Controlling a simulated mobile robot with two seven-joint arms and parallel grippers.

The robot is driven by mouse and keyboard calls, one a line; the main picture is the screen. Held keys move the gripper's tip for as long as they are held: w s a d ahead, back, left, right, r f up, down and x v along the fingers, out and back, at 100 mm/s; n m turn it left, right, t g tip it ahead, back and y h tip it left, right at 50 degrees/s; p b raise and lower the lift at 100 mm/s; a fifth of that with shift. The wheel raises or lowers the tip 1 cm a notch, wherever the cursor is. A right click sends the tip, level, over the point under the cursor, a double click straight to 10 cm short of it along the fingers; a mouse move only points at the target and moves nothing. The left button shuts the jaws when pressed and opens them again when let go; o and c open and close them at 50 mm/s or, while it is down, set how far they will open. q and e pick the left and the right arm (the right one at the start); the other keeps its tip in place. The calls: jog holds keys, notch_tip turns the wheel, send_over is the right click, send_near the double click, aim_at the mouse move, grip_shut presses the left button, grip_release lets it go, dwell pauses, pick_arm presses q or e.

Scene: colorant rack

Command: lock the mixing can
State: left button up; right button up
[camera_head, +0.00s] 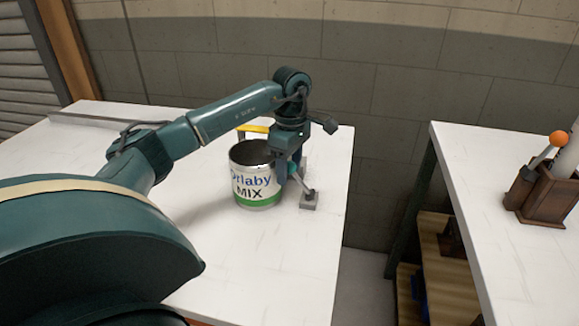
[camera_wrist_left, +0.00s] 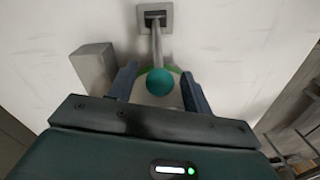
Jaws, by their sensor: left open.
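The mixing can (camera_head: 257,188), white with "Orlaby MIX" lettering and a green bottom band, stands upright and open-topped on the left white table. Just right of it is a lever on a small grey base (camera_head: 309,201); its grey shaft leans toward the can and ends in a teal knob (camera_wrist_left: 160,82). My left gripper (camera_head: 290,166) is lowered beside the can's right side at the knob. In the left wrist view its two fingers (camera_wrist_left: 160,90) are open, one on each side of the knob; contact cannot be told. My right gripper is not in view.
A yellow bar (camera_head: 252,129) shows behind the can, partly hidden. A grey block (camera_wrist_left: 95,68) stands left of the fingers in the wrist view. Across a gap, the right table (camera_head: 475,180) bears a wooden box (camera_head: 540,195) with an orange-knobbed lever (camera_head: 559,138).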

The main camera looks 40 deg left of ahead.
pick_arm(q)
jog(key=shift+c, duration=0.4)
grip_shut()
